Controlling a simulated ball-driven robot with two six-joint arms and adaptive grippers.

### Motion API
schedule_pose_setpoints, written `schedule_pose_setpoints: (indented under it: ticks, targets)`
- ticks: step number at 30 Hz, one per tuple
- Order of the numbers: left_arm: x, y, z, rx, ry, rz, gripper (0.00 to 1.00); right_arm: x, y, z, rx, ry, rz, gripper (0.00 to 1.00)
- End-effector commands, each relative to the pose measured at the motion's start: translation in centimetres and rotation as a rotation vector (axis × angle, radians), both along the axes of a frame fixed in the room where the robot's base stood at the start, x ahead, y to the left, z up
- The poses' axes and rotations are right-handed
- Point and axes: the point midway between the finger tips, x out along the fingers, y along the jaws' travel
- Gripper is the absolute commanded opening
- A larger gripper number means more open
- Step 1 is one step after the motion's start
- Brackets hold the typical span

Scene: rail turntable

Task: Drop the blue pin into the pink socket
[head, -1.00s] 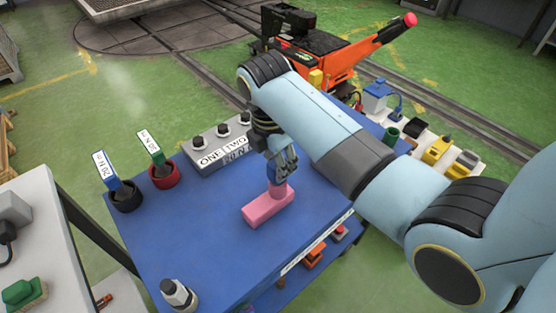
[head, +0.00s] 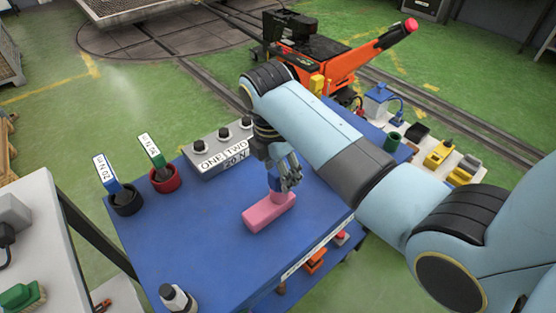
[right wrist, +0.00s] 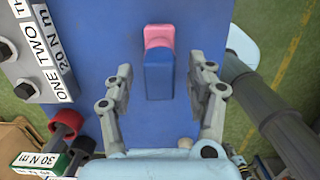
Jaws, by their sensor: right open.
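The pink socket (head: 268,214) lies on the blue table top. The blue pin (head: 275,183) stands at the socket's far end. In the right wrist view the blue pin (right wrist: 158,78) is in front of the pink socket (right wrist: 158,37) and hides part of it. How deep the pin sits is hidden. My right gripper (head: 286,186) is open at the pin. In the right wrist view its fingers (right wrist: 160,82) are spread on both sides of the pin, with gaps between. My left gripper is not in view.
A grey box labelled ONE TWO (head: 217,150) stands behind. A black cup (head: 125,201) and a red cup (head: 164,180) with labelled tools stand at left. A black-and-white knob (head: 177,297) is at the front. The table's middle left is clear.

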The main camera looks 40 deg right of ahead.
Motion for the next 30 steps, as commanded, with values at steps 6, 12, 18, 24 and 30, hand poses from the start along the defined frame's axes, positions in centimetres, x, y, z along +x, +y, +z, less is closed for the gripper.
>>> schedule_pose_setpoints:
  ticks: [6,12,18,24,30]
  targets:
    - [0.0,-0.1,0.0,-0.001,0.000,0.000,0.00,0.1,0.4,3.5,0.000,-0.006,0.001,0.56]
    - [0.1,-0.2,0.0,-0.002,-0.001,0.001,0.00,0.1,1.0,8.0,0.001,-0.006,0.000,0.56]
    - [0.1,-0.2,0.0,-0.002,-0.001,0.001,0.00,0.0,1.3,10.9,0.000,-0.003,0.000,0.56]
    - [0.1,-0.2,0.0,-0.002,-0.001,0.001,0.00,-0.1,1.4,11.7,0.000,-0.001,0.000,0.56]
    - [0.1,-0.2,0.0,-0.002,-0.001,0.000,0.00,-0.1,1.4,11.7,0.000,-0.001,0.000,0.56]
